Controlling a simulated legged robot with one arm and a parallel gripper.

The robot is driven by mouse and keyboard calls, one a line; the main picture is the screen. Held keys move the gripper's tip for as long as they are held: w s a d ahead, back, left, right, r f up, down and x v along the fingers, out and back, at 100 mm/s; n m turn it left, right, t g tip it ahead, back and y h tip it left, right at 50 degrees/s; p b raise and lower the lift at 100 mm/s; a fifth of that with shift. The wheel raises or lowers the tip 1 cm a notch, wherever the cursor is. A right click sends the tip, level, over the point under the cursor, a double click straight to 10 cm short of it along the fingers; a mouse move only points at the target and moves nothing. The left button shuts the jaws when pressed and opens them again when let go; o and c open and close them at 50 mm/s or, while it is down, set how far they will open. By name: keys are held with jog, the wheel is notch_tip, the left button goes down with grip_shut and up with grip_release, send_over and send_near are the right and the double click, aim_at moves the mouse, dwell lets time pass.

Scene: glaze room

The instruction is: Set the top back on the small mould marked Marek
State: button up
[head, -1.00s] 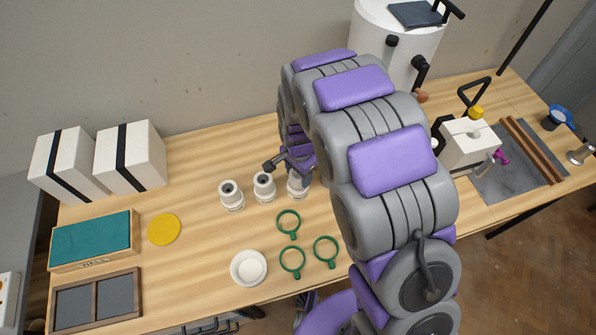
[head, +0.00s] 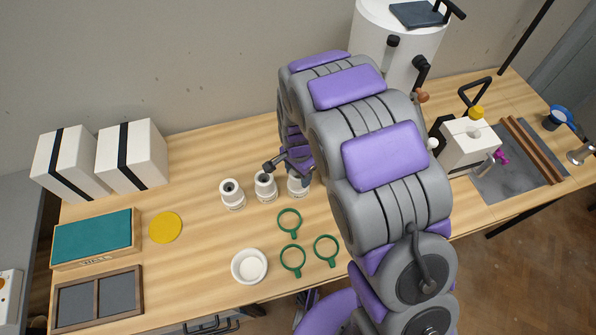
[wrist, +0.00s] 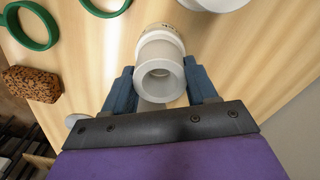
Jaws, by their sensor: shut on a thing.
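Three small white moulds stand in a row: a left mould (head: 232,196), a middle mould (head: 265,188) and a right mould (head: 298,188). The left and middle ones show dark round openings on top. My gripper (wrist: 161,90) is at the right mould, and its upper part is hidden in the head view. In the wrist view the blue fingers are shut on a white ring-shaped top (wrist: 160,80). It lines up with the wider white mould body (wrist: 160,40) beyond it. I cannot tell whether they touch. Small dark marks on the body are unreadable.
Several green rings (head: 289,221) and a white dish (head: 249,266) lie in front of the moulds. A yellow disc (head: 165,228) lies further left. A brown speckled block (wrist: 31,83) is near the table edge. A white machine (head: 470,143) stands at the right.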

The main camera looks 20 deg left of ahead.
dwell(0.7)
jog(key=o, duration=1.2)
jog(key=shift+o, duration=0.5)
jog(key=shift+o, duration=0.9)
notch_tip(320, 180, up, 8)
jog(key=p, duration=0.3)
